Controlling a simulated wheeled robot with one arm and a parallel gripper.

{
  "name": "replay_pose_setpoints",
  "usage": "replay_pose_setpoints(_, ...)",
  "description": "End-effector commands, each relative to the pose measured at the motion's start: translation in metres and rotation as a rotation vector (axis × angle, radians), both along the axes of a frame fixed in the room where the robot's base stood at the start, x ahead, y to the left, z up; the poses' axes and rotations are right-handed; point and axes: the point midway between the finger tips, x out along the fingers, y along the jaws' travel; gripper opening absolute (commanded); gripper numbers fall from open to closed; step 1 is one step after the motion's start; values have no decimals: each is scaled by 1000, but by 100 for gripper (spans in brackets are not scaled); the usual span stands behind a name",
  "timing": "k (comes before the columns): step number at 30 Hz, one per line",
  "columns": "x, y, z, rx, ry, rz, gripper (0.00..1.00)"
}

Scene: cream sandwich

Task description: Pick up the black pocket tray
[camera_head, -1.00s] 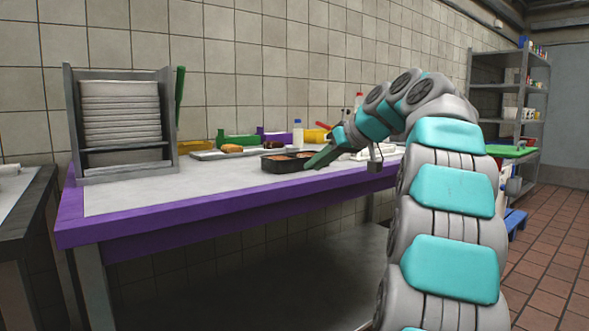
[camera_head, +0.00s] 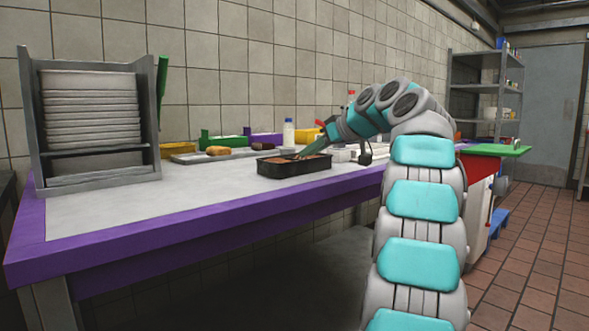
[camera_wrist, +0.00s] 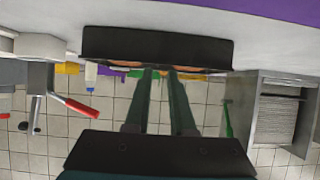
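The black pocket tray (camera_head: 290,168) is a long, low dark box on the white worktop, with reddish-brown contents showing inside. In the wrist view, which is upside down, its black wall (camera_wrist: 155,45) fills the top middle, with orange-brown contents along its rim. My gripper (camera_head: 303,156) reaches down from the right, its dark green fingers at the tray's rim. In the wrist view the gripper (camera_wrist: 161,72) shows two fingers with a gap between them. The fingertips end at the tray's rim and are partly hidden, so I cannot tell whether they touch it. The tray rests on the table.
A grey rack of stacked white trays (camera_head: 90,125) stands on the left. A flat tray with a bread roll (camera_head: 218,151), a white bottle (camera_head: 288,132) and green, purple and yellow bins line the wall. A red-handled tool (camera_wrist: 68,107) shows in the wrist view. The front left worktop is clear.

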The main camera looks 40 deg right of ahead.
Motion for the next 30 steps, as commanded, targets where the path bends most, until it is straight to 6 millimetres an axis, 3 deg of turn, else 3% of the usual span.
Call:
replay_pose_setpoints(3,14,1,-8,-1,2,-1,22)
replay_pose_setpoints(11,30,0,-18,1,3,0,22)
replay_pose_setpoints(18,60,0,-34,3,2,-2,22)
replay_pose_setpoints(26,65,2,-36,2,2,0,22)
replay_pose_setpoints(30,65,2,-36,2,1,0,9)
